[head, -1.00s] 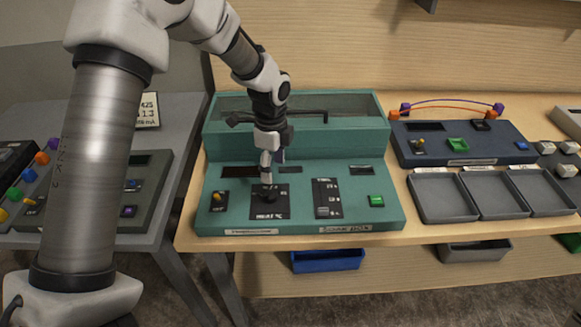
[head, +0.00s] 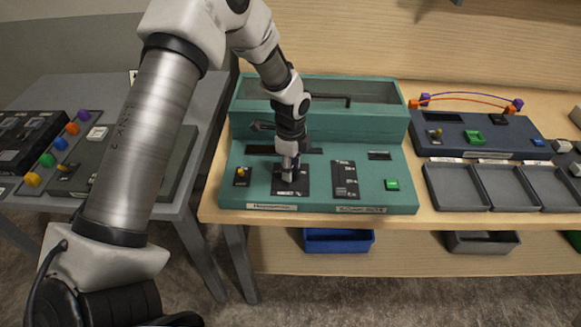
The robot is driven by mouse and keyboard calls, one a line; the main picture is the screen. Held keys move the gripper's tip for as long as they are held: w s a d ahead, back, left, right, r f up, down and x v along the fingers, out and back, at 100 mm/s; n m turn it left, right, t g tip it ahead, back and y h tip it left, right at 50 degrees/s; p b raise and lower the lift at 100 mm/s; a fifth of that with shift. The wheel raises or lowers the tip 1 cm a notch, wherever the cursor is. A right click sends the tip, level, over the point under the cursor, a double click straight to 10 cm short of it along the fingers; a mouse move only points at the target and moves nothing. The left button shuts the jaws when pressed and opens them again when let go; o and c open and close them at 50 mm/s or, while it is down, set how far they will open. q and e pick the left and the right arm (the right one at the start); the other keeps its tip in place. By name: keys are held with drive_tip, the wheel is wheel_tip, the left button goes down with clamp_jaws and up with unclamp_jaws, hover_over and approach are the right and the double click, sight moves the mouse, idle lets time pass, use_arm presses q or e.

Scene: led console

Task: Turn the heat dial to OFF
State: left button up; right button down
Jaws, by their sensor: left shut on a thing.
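The heat dial sits on a black plate (head: 303,188) labelled HEAT on the front panel of the teal console (head: 410,172). My left gripper (head: 289,179) points down onto this plate and is shut on the dial. The fingers hide most of the dial, so I cannot tell its pointer's setting. My right gripper is not in view.
On the same panel are a yellow-tipped toggle switch (head: 241,172) to the left, a slider plate (head: 345,180) and a green button (head: 392,184) to the right. Grey trays (head: 457,205) and a dark blue console (head: 465,150) stand further right.

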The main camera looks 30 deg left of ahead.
use_arm(q)
drive_tip(key=shift+s+f, duration=0.15)
drive_tip(key=shift+f, duration=0.2)
drive_tip(key=shift+n, duration=0.3)
drive_tip(key=n+p, duration=0.1)
drive_tip(key=n, duration=0.3)
drive_tip(key=shift+s, duration=0.1)
drive_tip(key=n+p, duration=0.1)
drive_tip(key=n, duration=0.3)
drive_tip(key=shift+n, duration=0.3)
drive_tip(key=n+p, duration=0.1)
drive_tip(key=n, duration=0.3)
drive_tip(key=shift+n, duration=0.3)
drive_tip(key=shift+n+p, duration=0.4)
drive_tip(key=shift+n, duration=1.7)
